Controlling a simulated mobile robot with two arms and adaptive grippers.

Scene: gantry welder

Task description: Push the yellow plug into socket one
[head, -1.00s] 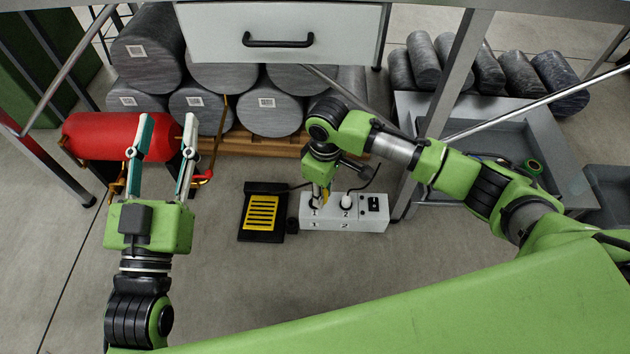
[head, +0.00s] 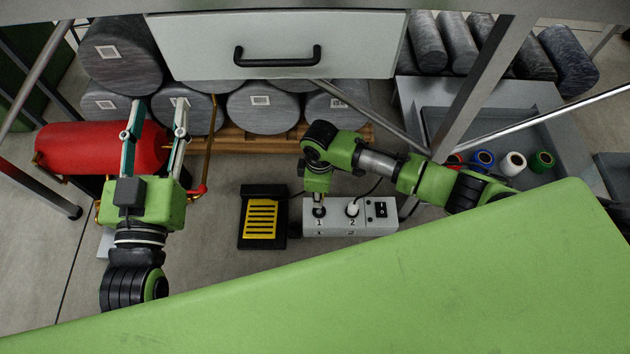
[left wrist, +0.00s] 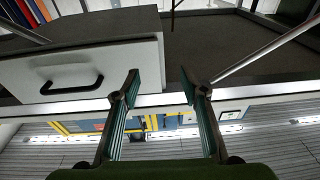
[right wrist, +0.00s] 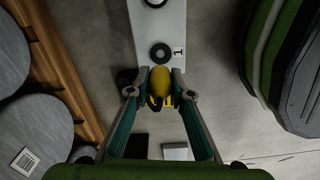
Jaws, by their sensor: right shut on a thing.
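The white socket box (head: 380,228) stands on the floor, with labels 1 and 2. Socket one (head: 318,212) is a dark ring at its left; in the right wrist view socket one (right wrist: 160,53) is uncovered beside label 1. A white plug (head: 352,208) sits in socket two. My right gripper (head: 318,194) is low over the left end of the box. In the right wrist view it is shut on the yellow plug (right wrist: 160,82), which lies just below the socket ring in the picture. Its height above the box cannot be told. My left gripper (head: 154,122) is open and empty.
A black and yellow pedal-like block (head: 263,217) stands just left of the box. A red cylinder (head: 95,148) lies behind my left gripper. A drawer (head: 275,48) and table legs frame the space. A grey tray (head: 560,160) with coloured spools is at the right.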

